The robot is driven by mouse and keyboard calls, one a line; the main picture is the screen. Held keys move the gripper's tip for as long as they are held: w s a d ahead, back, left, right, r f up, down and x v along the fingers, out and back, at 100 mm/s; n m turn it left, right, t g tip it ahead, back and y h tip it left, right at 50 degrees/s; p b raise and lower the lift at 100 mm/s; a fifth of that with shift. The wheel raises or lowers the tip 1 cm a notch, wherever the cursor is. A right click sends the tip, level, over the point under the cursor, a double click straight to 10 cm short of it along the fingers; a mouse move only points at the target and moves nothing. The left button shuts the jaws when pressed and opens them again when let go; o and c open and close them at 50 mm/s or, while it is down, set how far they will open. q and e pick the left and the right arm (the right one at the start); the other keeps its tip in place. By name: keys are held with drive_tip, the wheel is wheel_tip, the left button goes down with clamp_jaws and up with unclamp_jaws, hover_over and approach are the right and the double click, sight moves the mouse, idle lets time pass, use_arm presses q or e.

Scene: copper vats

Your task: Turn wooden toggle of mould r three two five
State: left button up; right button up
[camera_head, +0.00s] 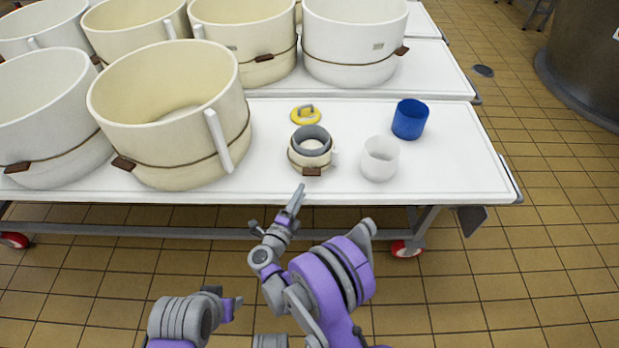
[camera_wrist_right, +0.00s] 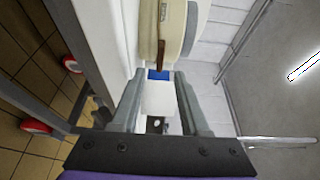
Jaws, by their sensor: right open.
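A small cream mould (camera_head: 293,158) with a dark band stands on the front table and holds a grey round insert (camera_head: 312,137). Its brown wooden toggle (camera_head: 312,172) faces the table's front edge. No number is legible on it. My right gripper (camera_head: 299,192) is in front of the table edge, just short of this mould and apart from it. In the right wrist view my right gripper (camera_wrist_right: 160,92) is open with nothing gripped. A cream mould (camera_wrist_right: 150,25) with a toggle (camera_wrist_right: 155,62) shows above the fingers.
A white cup (camera_head: 380,160), a blue cup (camera_head: 410,119) and a yellow-rimmed piece (camera_head: 305,115) stand near the small mould. Large cream moulds (camera_head: 165,130) fill the left and back. The white table (camera_head: 460,165) is bare at right.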

sight(311, 172)
drive_tip(key=b+x, duration=0.1)
drive_tip(key=x, duration=0.7)
drive_tip(key=shift+c, duration=0.2)
clamp_jaws()
